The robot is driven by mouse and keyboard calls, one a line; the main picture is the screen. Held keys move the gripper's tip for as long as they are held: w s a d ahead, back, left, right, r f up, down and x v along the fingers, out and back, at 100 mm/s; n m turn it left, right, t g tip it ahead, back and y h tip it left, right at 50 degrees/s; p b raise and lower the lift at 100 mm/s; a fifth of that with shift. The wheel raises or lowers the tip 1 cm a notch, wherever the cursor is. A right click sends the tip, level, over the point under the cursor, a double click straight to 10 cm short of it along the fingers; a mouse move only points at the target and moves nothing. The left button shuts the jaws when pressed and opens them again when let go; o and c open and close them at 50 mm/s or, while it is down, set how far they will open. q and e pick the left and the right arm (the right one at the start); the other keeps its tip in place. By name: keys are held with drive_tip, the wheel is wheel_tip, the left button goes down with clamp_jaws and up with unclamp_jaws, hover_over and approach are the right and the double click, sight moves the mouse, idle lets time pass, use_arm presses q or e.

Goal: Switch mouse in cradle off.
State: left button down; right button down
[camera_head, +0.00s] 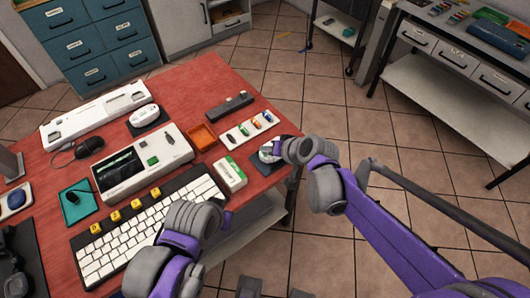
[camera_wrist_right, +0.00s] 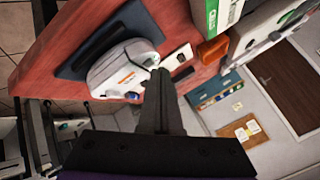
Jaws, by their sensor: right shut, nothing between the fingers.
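A white, rounded, mouse-like device (camera_head: 267,155) sits on a dark pad (camera_head: 285,141) at the table's right edge. In the right wrist view the white device (camera_wrist_right: 112,73) has small blue and orange marks on its side and rests on the dark pad (camera_wrist_right: 72,70). My right gripper (camera_head: 277,152) is at the device and partly covers it. In the right wrist view its fingers (camera_wrist_right: 160,72) are shut and empty, with the tips beside the device's marked side; contact is unclear.
Another white mouse (camera_head: 144,115) lies on a dark pad further back. A green-and-white box (camera_head: 230,174), an orange tray (camera_head: 203,136), a strip with coloured pieces (camera_head: 249,130) and a keyboard (camera_head: 140,222) crowd the red table (camera_head: 200,88). Tiled floor lies beyond its right edge.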

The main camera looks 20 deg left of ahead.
sight(268, 157)
drive_tip(key=shift+f+b, duration=0.3)
drive_tip(key=shift+f, duration=0.1)
idle(0.5)
drive_tip(key=shift+r, duration=0.15)
drive_tip(key=shift+r+p, duration=0.65)
drive_tip(key=shift+r, duration=0.1)
drive_tip(key=shift+r, duration=0.1)
wheel_tip(268, 157, up, 6)
drive_tip(key=p, duration=0.4)
